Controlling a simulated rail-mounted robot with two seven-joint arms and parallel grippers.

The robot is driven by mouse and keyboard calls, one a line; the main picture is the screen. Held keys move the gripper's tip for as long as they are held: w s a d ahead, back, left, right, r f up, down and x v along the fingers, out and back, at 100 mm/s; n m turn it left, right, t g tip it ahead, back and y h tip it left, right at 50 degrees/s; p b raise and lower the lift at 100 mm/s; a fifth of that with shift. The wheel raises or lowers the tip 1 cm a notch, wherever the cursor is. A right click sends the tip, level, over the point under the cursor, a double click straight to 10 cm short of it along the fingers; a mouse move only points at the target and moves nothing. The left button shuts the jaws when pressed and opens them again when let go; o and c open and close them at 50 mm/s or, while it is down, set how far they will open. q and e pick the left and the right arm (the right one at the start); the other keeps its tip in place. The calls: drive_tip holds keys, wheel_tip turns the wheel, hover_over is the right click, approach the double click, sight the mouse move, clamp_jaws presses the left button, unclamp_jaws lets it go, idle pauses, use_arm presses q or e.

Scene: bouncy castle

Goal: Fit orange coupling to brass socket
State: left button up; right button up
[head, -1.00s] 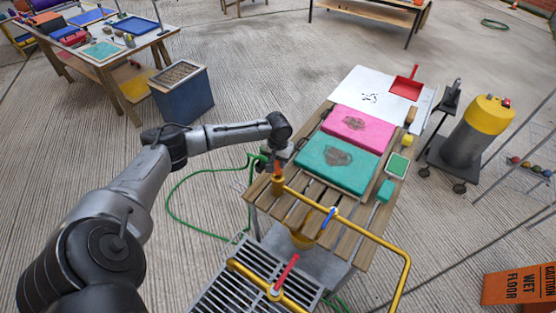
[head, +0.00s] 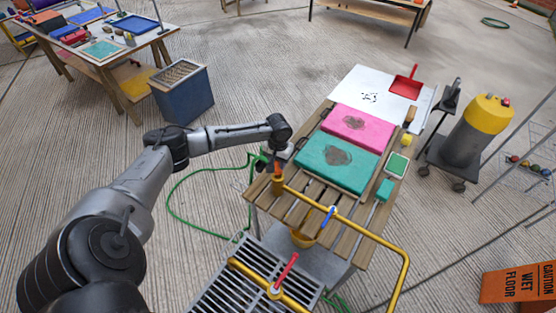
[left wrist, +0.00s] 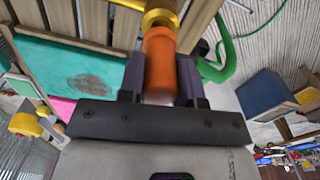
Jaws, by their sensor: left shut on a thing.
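The orange coupling (left wrist: 160,62) is held between the two fingers of my left gripper (left wrist: 160,80). Its far end meets the brass socket (left wrist: 160,18) at the top of the left wrist view, roughly in line with it. I cannot tell how deep it sits, or whether it is inside the socket or only against it. In the head view the orange coupling (head: 278,169) shows just above the brass socket (head: 277,187), at the end of the brass pipe by the table's left edge. The gripper there is mostly hidden by my wrist. My right gripper is not in view.
A slatted wooden table (head: 340,228) carries the brass pipe (head: 365,233) with a blue-handled valve (head: 328,216). Teal (head: 335,163) and pink (head: 358,123) pads lie behind the socket. A green hose (head: 180,214) loops on the floor left of the table. A metal grate (head: 215,285) is in front.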

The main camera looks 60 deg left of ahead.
use_arm(q)
drive_tip(key=shift+p, duration=0.6)
idle(0.7)
idle(0.5)
drive_tip(key=shift+f, duration=0.5)
idle(0.5)
drive_tip(key=shift+p, duration=0.35)
drive_tip(key=shift+p, duration=0.45)
drive_tip(key=shift+f, duration=0.4)
idle(0.8)
drive_tip(key=shift+f+b, duration=0.4)
drive_tip(key=shift+f, duration=0.25)
idle(0.3)
drive_tip(key=shift+f, duration=0.25)
drive_tip(key=o, duration=1)
drive_tip(key=shift+c, duration=0.2)
